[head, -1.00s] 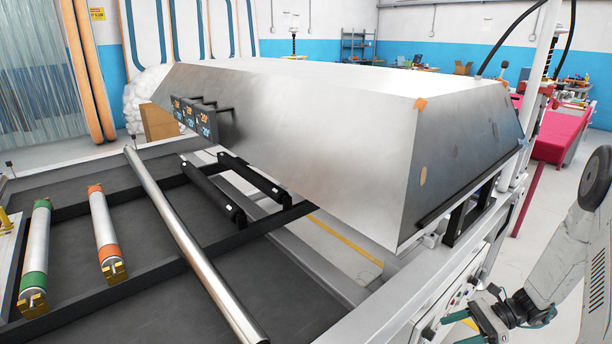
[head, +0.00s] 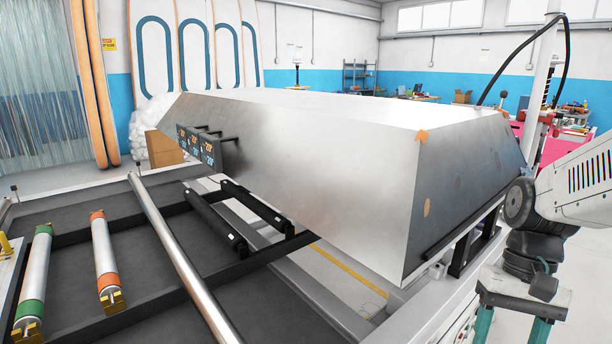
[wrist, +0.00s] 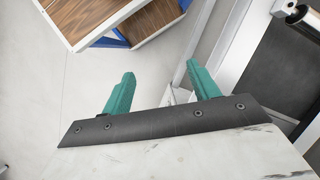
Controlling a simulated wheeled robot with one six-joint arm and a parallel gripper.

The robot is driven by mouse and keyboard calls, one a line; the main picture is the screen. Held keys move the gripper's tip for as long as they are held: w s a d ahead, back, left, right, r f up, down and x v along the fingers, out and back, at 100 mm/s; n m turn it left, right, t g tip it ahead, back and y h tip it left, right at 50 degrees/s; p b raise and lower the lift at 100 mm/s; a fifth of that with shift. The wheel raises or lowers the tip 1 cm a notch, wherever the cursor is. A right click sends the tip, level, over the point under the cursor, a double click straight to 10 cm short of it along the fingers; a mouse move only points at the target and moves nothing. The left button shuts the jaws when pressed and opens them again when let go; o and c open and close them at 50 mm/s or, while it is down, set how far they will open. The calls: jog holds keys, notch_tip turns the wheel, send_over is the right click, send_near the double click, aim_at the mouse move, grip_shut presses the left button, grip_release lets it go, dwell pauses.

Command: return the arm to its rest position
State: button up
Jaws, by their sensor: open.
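My arm stands at the right edge of the head view, beside the right end of the big metal hood. My gripper (head: 511,328) hangs from it at the bottom right, fingers pointing down, their tips cut off by the picture's edge. In the wrist view my gripper (wrist: 161,72) shows two teal fingers spread apart with nothing between them. They are over pale floor and the side of the machine.
The metal hood (head: 300,150) fills the middle, above a dark roller bed (head: 150,275) with several rollers. A wood-topped stand (wrist: 95,18) with a blue frame is near the gripper in the wrist view. Pale floor (wrist: 40,100) is clear at left.

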jog(key=s+a+r+n+t+h, duration=0.2)
jog(key=s+a+r+n+t, duration=0.1)
jog(key=s+r, duration=0.4)
jog(key=shift+a+r+n+t, duration=0.2)
jog(key=shift+a+n+t, duration=0.1)
jog(key=shift+a+t, duration=0.5)
jog(key=shift+d, duration=0.15)
